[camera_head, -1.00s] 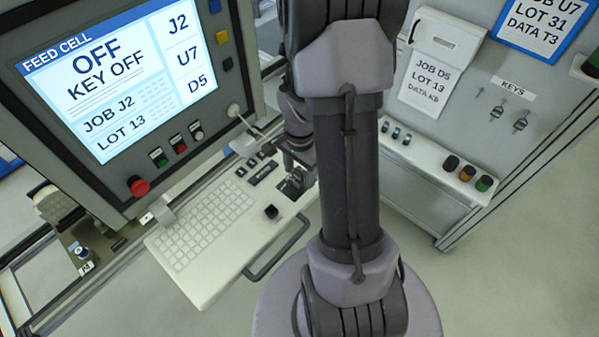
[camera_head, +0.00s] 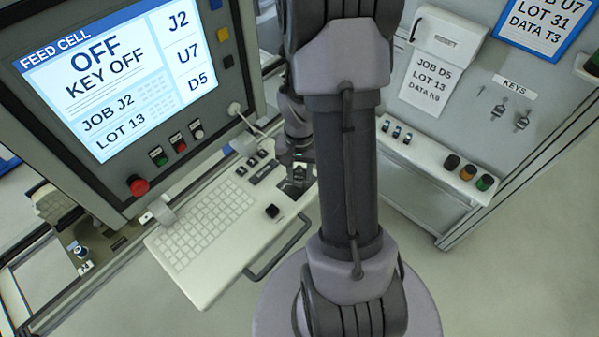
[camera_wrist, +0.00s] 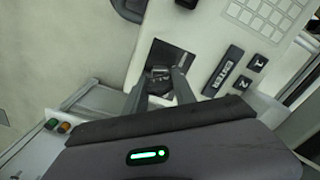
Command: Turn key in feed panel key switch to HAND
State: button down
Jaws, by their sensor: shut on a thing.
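The feed panel screen (camera_head: 120,75) reads OFF, KEY OFF, with JOB J2 and LOT 13. The key switch sits on a dark square plate (camera_head: 291,194) at the right end of the keyboard shelf, and the plate also shows in the wrist view (camera_wrist: 172,52). My gripper (camera_head: 298,178) is down at this plate. In the wrist view its fingers (camera_wrist: 159,86) are closed around a small key (camera_wrist: 160,72) at the switch. The fingers hide much of the key and switch, so the key's angle and the position marks cannot be read.
The keyboard (camera_head: 205,225) and a black knob (camera_head: 272,211) lie left of the plate. A red emergency button (camera_head: 138,186) sits below the screen. A handle rail (camera_head: 278,250) runs along the shelf's front. Other keys (camera_head: 522,120) hang on the right panel.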

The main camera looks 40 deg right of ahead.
jog(key=n, duration=0.2)
jog(key=shift+s+n, duration=0.1)
jog(key=shift+n, duration=0.3)
jog(key=shift+c, duration=2.3)
grip_release()
jog(key=shift+r, duration=0.1)
jog(key=shift+r+p, duration=2.45)
jog(key=shift+r, duration=1)
jog(key=shift+f, duration=0.1)
